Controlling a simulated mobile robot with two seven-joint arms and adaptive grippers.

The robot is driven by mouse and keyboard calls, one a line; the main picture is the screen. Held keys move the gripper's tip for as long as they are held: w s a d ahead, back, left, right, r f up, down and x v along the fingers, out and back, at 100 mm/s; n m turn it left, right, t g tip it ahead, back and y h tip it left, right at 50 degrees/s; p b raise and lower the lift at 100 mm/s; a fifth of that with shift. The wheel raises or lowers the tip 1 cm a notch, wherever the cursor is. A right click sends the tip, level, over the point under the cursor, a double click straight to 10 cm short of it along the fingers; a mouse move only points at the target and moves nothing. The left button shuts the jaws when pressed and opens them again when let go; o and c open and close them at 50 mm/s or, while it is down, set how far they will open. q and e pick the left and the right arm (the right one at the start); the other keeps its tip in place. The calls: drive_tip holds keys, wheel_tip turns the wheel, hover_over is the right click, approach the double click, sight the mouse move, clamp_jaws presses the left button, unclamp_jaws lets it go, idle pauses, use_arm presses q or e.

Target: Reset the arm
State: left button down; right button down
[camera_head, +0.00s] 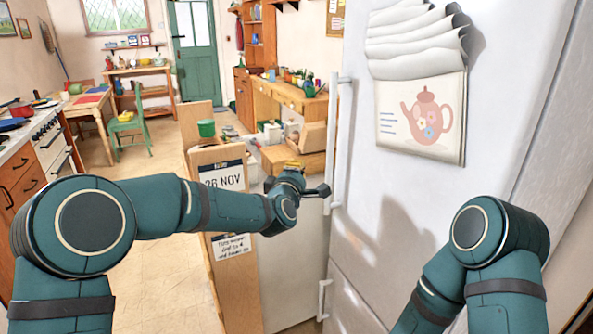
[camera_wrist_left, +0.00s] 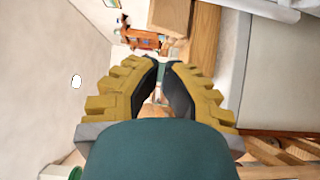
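My left arm (camera_head: 95,225) comes in from the left and reaches to the middle of the head view. Its gripper (camera_head: 322,190) is at the fridge door's left edge, by the handle, and mostly hidden behind the wrist. In the left wrist view, the yellow ridged fingers (camera_wrist_left: 162,66) stand slightly apart with nothing between them; background shows through the gap. My right arm (camera_head: 500,235) is bent in front of the fridge at the lower right. Its forearm runs down out of the frame, so its gripper is out of view.
A white fridge (camera_head: 400,215) with a vertical handle (camera_head: 341,145) and a teapot calendar (camera_head: 422,115) fills the right. A wooden panel with a "26 NOV" sign (camera_head: 224,176) stands behind my left forearm. A stove (camera_head: 45,145) is at left. Open floor (camera_head: 150,215) lies between.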

use_arm(q)
drive_tip(key=s+a+f+m+g, duration=0.2)
drive_tip(key=s+a+f+g, duration=0.15)
drive_tip(key=f, duration=0.55)
drive_tip(key=s+a+f+m+g, duration=0.25)
drive_tip(key=s+f, duration=0.25)
drive_tip(key=f, duration=0.4)
drive_tip(key=s+a+f+m+g, duration=0.25)
drive_tip(key=s+f, duration=0.25)
drive_tip(key=f, duration=0.4)
drive_tip(key=s+a+f+m+g, duration=0.2)
drive_tip(key=s+f, duration=0.2)
drive_tip(key=s, duration=0.4)
drive_tip(key=s+a+f+m+g, duration=0.2)
drive_tip(key=s+f, duration=0.3)
drive_tip(key=s, duration=0.3)
drive_tip(key=s+a+f+m+g+y, duration=0.1)
drive_tip(key=s+a+f+m+g, duration=0.1)
drive_tip(key=s, duration=0.6)
wheel_tip(320, 180, down, 2)
drive_tip(key=shift+f+g, duration=0.15)
drive_tip(key=shift+g, duration=0.3)
